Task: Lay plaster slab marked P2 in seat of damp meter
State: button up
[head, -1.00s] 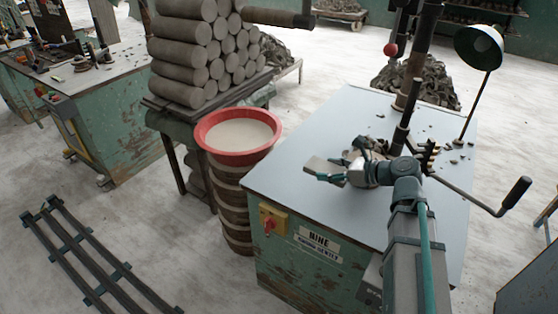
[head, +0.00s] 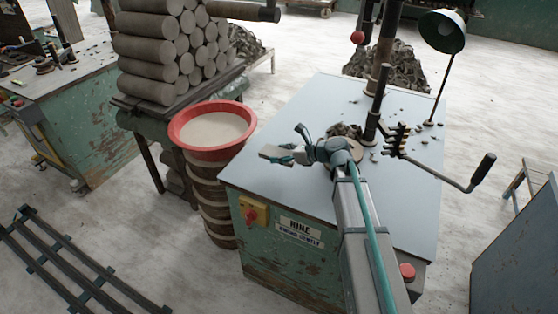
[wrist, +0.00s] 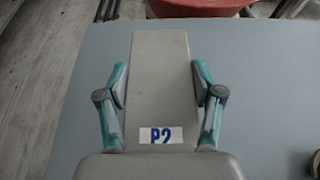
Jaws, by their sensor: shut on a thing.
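The plaster slab, a flat grey-beige plate, fills the middle of the wrist view (wrist: 160,75). A white label with blue "P2" sits on its near end. My gripper (wrist: 159,90) is shut on the slab, with one teal-and-grey finger along each long side. In the head view my gripper (head: 292,153) holds the slab (head: 274,153) out over the left part of the grey-topped bench (head: 290,190). Its exact height above the top is hard to tell. I cannot make out a damp meter or its seat in either view.
A red basin (head: 212,129) of pale material stands left of the bench, with stacked clay cylinders (head: 160,50) behind. A dark post (head: 376,105), a crank handle (head: 482,170), a lamp (head: 442,32) and scattered trimmings occupy the bench's right and back. Its left front is clear.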

jog(key=shift+w+a+f, duration=0.15)
jog(key=shift+w+f, duration=0.15)
jog(key=shift+w+a+f, duration=0.1)
jog(key=shift+w+f, duration=0.05)
jog(key=shift+f, duration=1.6)
jog(key=shift+f, duration=0.15)
jog(key=o, duration=1.3)
jog(key=shift+o, duration=0.6)
jog(key=shift+b+v, duration=0.35)
jog(key=shift+v, duration=3.45)
